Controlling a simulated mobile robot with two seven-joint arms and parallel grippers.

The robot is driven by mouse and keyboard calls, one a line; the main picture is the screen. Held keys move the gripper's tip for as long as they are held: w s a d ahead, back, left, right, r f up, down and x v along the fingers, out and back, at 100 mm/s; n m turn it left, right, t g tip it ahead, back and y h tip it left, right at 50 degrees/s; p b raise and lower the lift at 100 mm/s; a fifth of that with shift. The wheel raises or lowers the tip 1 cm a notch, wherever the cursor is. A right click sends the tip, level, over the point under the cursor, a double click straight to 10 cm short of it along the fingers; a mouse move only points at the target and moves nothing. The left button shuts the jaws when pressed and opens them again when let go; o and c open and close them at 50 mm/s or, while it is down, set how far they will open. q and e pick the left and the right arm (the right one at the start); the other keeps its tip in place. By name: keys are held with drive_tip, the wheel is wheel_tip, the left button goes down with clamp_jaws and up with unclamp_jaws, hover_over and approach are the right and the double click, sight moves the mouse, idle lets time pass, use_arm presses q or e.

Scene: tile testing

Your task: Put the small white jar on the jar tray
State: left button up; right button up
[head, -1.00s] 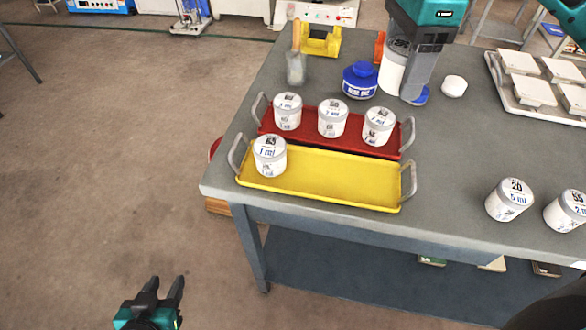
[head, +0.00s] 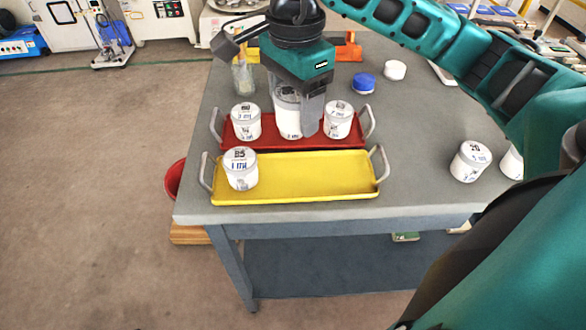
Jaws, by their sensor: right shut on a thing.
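My right gripper (head: 300,118) points down over the middle of the red tray (head: 265,144) and is shut on a white jar (head: 287,115). I cannot tell whether this jar touches the tray, or how it sits relative to the tray's middle jar, as the two places overlap in view. A labelled white jar (head: 246,125) stands on the red tray to the left, and another (head: 338,122) to the right. The yellow tray (head: 310,178) in front bears one white jar (head: 240,172) at its left end. My left gripper is out of view.
A labelled jar (head: 470,163) stands at the table's right, with another partly hidden by my arm. A blue-topped item (head: 364,83) and a small white item (head: 395,70) are behind the trays. The yellow tray's middle and right are bare.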

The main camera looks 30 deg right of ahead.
sight(294, 177)
wheel_tip(294, 177, down, 13)
drive_tip(key=shift+f+b, duration=0.1)
drive_tip(key=shift+b, duration=0.25)
drive_tip(key=shift+f, duration=0.2)
drive_tip(key=o, duration=1.1)
drive_tip(key=shift+o, duration=0.2)
drive_tip(key=shift+r, duration=0.15)
drive_tip(key=shift+r, duration=0.25)
wheel_tip(294, 177, up, 12)
drive_tip(key=shift+f+p, duration=0.15)
drive_tip(key=shift+p, duration=0.15)
